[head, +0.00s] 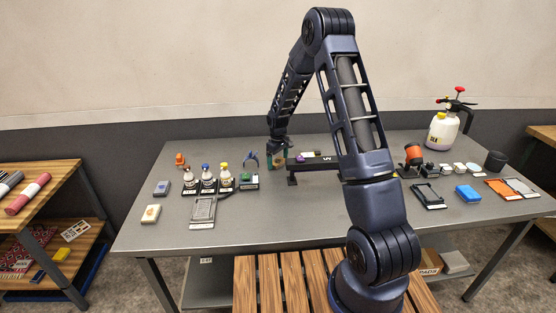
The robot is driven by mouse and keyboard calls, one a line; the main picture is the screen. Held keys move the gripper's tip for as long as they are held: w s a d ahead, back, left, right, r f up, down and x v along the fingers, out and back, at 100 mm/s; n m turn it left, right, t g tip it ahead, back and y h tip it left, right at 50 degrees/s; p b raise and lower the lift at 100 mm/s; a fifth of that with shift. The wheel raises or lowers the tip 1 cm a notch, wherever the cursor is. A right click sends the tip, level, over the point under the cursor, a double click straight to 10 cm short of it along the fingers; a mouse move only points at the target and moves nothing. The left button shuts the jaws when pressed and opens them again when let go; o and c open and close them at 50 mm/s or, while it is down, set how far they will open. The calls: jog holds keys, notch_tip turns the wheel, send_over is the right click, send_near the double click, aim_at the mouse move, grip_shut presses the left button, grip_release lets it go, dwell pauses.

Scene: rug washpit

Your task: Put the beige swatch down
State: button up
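My gripper (278,159) is small in the head view, pointing down over the back middle of the grey table, just left of a dark raised stand (313,161). A small tan patch shows between its greenish fingertips. It may be the beige swatch, but it is too small to be sure. I cannot tell how far the fingers are closed or whether they touch the table. No other thing in view is clearly the beige swatch.
Several capped bottles (207,181) stand left of my gripper, with a grey tray (202,210) in front. A beige block (151,214) lies front left. A dark frame (428,195), a blue block (467,193) and a sprayer (443,131) are right. The table's front middle (270,225) is clear.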

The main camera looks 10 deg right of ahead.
aim_at(278, 161)
notch_tip(278, 161, up, 12)
jog(key=s+d+r+m+t, duration=0.1)
jog(key=s+d+r, duration=0.25)
jog(key=r, duration=0.25)
jog(key=s+d+r+m, duration=0.1)
jog(key=s+d+r, duration=0.1)
jog(key=s+r, duration=0.3)
jog(key=s+d+r+m+t, duration=0.1)
jog(key=s+d+r, duration=0.25)
jog(key=s, duration=0.35)
jog(key=s+d+r+m+t, duration=0.1)
jog(key=s+d+r+m, duration=0.15)
jog(key=s+r, duration=0.35)
jog(key=s+d+r+m, duration=0.1)
jog(key=s+d+r, duration=0.25)
jog(key=s, duration=0.85)
jog(key=s+d+m+t, duration=0.1)
jog(key=s, duration=0.3)
jog(key=s+d+f+m, duration=0.1)
jog(key=s, duration=0.4)
jog(key=shift+d+m+t, duration=0.15)
jog(key=shift+m+t, duration=0.1)
jog(key=shift+t, duration=0.05)
